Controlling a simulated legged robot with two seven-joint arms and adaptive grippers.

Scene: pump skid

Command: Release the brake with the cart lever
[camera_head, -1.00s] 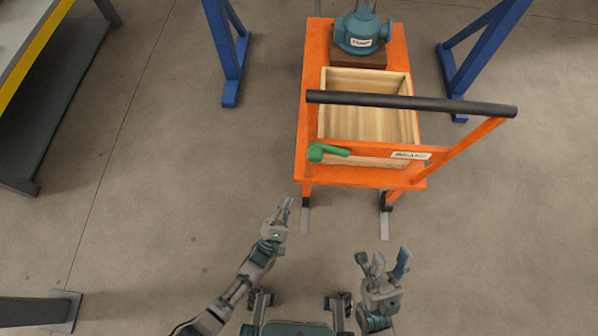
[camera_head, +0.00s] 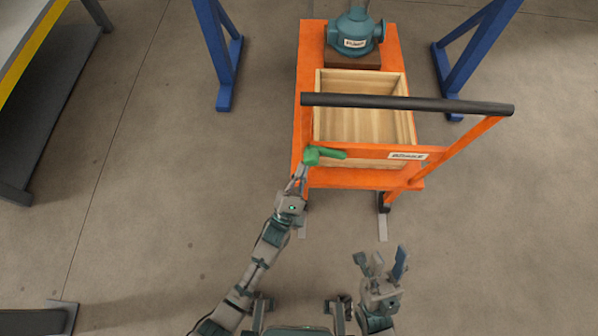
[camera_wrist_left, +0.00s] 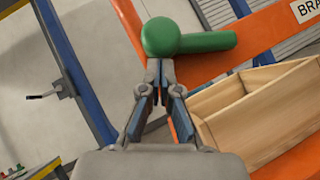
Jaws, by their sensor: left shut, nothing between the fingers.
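The green brake lever (camera_head: 326,154) sits on the left of the orange cart's (camera_head: 360,178) front crossbar, its handle pointing right. A white label (camera_head: 407,156) is on the same bar. My left gripper (camera_head: 301,172) is shut and empty, its fingertips right at the lever's round hub. In the left wrist view the closed fingertips (camera_wrist_left: 160,66) lie just below the green hub of the lever (camera_wrist_left: 186,38); I cannot tell whether they touch it. My right gripper (camera_head: 384,264) is open and empty, low in front of the cart.
The cart carries a wooden crate (camera_head: 318,110) and a teal pump (camera_head: 355,32) behind a black push bar (camera_head: 400,103). Blue stands (camera_head: 222,60) rise on both sides. A workbench (camera_head: 40,60) is at the left. The floor between is clear.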

